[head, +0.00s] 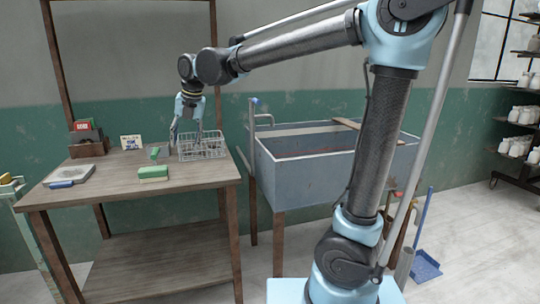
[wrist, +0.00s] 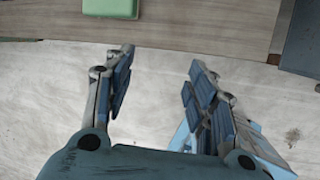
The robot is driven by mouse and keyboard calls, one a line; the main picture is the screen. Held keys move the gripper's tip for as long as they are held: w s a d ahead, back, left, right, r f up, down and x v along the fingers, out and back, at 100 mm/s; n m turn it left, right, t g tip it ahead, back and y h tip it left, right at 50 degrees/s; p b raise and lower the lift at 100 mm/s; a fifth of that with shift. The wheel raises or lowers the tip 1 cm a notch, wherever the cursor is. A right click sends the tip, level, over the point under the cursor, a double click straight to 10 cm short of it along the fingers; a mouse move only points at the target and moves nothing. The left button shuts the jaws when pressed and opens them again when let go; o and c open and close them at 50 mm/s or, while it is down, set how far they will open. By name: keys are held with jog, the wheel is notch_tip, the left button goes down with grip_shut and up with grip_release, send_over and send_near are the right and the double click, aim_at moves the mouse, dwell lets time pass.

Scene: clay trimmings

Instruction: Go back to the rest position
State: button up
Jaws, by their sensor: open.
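My gripper (head: 186,140) is above the right part of the wooden table (head: 110,200), in front of or over the wire basket (head: 212,148); the head view does not settle its exact height. In the wrist view my gripper (wrist: 160,62) has its two fingers spread wide, with nothing between them. Pale floor (wrist: 60,90) shows below the fingers, and the table's front edge (wrist: 215,48) runs across the top. A green block (wrist: 110,8) lies on the table at the top of that view; it is probably the larger green block (head: 153,173) of the head view.
A smaller green piece (head: 155,153), a grey tray (head: 72,175), a card (head: 131,142) and a dark box (head: 88,143) are also on the table. A grey sink (head: 330,165) stands to the right. A blue dustpan (head: 425,266) is on the floor.

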jog(key=d+f+m+h, duration=0.1)
jog(key=d+f+m, duration=0.2)
jog(key=d+m, duration=0.8)
jog(key=d+f+m+h, duration=0.1)
jog(key=d+f+m, duration=0.4)
jog(key=d, duration=1.3)
jog(key=s+d+f+m+h, duration=0.1)
jog(key=s+d+f+m, duration=1.3)
jog(key=d+m, duration=0.4)
jog(key=m, duration=0.3)
jog(key=shift+s+f, duration=0.3)
jog(key=shift+s, duration=0.05)
jog(key=shift+d, duration=0.1)
